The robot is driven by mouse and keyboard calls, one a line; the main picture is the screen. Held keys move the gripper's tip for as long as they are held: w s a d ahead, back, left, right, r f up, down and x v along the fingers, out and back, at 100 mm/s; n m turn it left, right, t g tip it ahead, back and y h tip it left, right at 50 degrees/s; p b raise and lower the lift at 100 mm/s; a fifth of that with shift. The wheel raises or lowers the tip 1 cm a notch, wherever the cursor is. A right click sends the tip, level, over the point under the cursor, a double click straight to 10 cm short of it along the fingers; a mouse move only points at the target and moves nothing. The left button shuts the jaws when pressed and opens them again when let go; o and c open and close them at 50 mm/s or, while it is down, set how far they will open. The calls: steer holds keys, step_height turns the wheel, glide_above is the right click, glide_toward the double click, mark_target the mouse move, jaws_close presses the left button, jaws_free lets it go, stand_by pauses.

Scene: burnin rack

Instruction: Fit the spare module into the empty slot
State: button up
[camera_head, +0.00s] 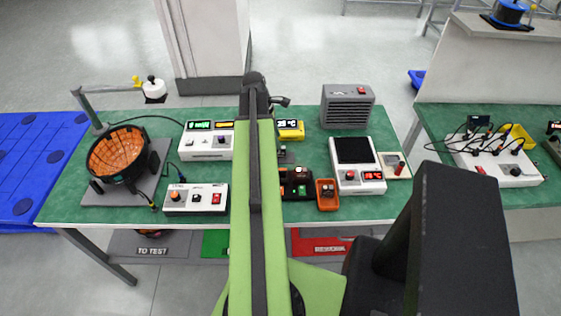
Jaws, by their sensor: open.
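My green arm reaches up the middle of the view over the green table (263,117). I cannot tell which piece is the spare module or where the empty slot is.
White instrument boxes (206,146) (195,198) stand left of my arm. A black bowl with orange lining (117,153) is further left. A grey heater box (347,106) and a device with a black plate (353,150) stand right. Floor bins (150,244) lie below the front edge.

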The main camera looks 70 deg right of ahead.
mark_target(280, 152)
steer(key=b+x, duration=0.5)
steer(key=shift+s+d+f, duration=0.1)
steer(key=shift+s, duration=0.1)
jaws_close()
